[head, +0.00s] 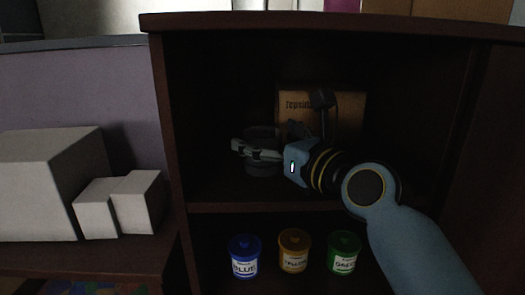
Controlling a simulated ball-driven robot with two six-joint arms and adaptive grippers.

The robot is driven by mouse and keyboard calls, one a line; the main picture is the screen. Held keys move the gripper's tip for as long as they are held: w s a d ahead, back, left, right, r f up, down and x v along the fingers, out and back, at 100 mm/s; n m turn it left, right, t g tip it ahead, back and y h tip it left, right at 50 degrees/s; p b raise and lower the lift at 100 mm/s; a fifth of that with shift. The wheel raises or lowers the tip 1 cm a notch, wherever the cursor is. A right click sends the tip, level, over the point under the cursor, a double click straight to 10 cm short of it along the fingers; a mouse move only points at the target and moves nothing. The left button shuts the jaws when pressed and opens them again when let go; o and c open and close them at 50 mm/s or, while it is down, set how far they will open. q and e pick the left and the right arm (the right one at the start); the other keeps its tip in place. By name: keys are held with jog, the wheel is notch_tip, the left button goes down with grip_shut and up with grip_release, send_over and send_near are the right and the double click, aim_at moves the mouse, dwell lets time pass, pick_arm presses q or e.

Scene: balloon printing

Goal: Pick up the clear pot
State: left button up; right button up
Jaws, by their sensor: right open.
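A dark, see-through-looking pot (263,171) stands on the upper shelf of the brown cabinet, left of the box; I take it for the clear pot. My right gripper (243,149) reaches in from the right, its grey fingers pointing left. The fingers are open and overlap the pot at its middle, hiding part of it. In this dim light I cannot tell whether they touch it. My left gripper is not in view.
A brown box (349,104) with lettering stands behind my right wrist. The lower shelf holds a blue pot (244,250), a yellow pot (294,243) and a green pot (343,244). The shelf board (225,207) runs below my gripper. White blocks (45,185) stand left of the cabinet.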

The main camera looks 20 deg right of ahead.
jog(key=shift+w+a, duration=0.15)
jog(key=shift+w, duration=0.35)
jog(key=shift+s, duration=0.15)
jog(key=c, duration=1.1)
